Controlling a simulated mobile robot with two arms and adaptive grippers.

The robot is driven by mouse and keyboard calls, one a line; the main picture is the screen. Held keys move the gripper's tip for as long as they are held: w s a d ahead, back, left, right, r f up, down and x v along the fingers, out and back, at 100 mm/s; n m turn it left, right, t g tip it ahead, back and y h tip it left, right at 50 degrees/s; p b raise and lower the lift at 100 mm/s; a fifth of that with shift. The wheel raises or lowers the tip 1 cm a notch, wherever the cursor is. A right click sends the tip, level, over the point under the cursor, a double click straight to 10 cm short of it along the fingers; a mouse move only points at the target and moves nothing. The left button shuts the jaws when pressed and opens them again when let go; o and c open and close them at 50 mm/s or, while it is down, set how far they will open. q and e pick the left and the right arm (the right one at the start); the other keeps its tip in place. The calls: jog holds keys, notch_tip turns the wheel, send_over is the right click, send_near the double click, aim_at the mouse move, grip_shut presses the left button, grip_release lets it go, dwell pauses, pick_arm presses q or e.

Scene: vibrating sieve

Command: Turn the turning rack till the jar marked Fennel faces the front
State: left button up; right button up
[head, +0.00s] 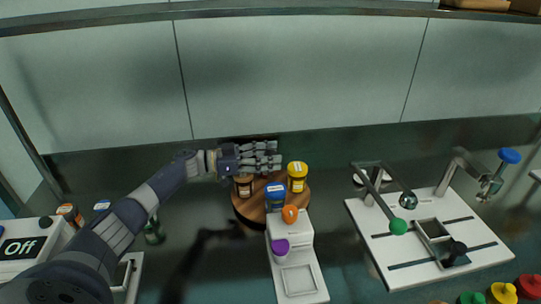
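The round wooden turning rack (252,210) stands at the middle of the counter with jars on it. A blue-lidded jar (275,198) is at its front. A yellow-lidded jar (297,177) is at the right, and a dark jar with a pale label (244,187) is at the left. The labels are too small to read, so I cannot tell which jar is Fennel. My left gripper (279,156) reaches in from the left over the back of the rack. Its fingers look apart, with nothing seen between them. It hides the rack's far side. My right gripper is not in view.
A white device (299,278) with orange and purple knobs stands right before the rack. A white board with metal arms (388,249) is at the right. A box reading Off (22,250) and small bottles are at the left. A wall closes the back.

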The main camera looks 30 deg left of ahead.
pick_arm(q)
jog(key=shift+d+r, duration=0.1)
jog(key=shift+r, duration=0.05)
jog(key=v, duration=1.2)
dwell(0.4)
